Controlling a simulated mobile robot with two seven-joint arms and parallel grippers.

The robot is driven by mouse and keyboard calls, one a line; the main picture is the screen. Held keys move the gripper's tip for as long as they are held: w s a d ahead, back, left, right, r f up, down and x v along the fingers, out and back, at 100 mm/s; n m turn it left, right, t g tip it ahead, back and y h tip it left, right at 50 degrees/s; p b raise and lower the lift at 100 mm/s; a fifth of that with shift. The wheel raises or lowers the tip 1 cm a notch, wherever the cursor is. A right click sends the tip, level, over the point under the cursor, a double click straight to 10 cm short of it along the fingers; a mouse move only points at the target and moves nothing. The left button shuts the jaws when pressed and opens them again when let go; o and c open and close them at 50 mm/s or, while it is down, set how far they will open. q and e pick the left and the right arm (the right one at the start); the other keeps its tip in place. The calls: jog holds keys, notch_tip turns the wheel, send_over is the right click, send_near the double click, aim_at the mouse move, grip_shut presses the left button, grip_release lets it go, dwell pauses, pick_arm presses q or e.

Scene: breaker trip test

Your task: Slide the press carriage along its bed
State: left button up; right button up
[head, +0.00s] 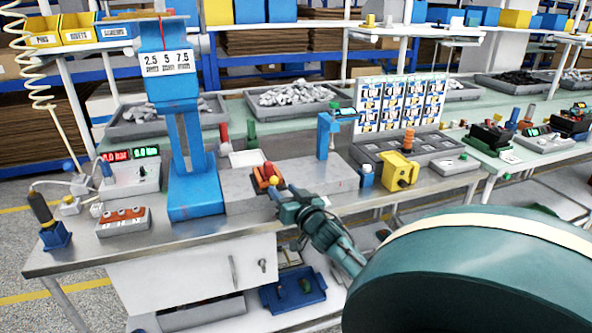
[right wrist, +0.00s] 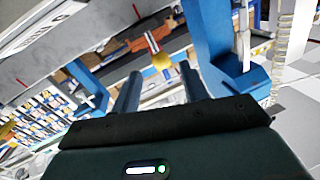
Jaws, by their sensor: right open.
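The press carriage (head: 262,180) is a small orange-red block with a yellow knob (head: 273,181) on its front side. It sits at the left part of the grey bed (head: 320,181), near the blue press column (head: 190,150). In the right wrist view the orange carriage (right wrist: 128,47) and its yellow knob (right wrist: 161,62) are just beyond the fingertips. My right gripper (head: 279,193) comes in from the front. Its fingers (right wrist: 160,78) are open, with the knob seen between them and a little past the tips. I cannot tell whether they touch it. My left gripper is not in view.
A yellow fixture (head: 401,172) and a grey compartment tray (head: 415,150) are to the right. A red-switch box (head: 123,221) and a display unit (head: 130,172) are to the left. Bare tabletop lies in front of the bed.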

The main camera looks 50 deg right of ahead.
jog(key=v, duration=0.6)
jog(key=shift+s, duration=0.35)
jog(key=shift+a, duration=0.15)
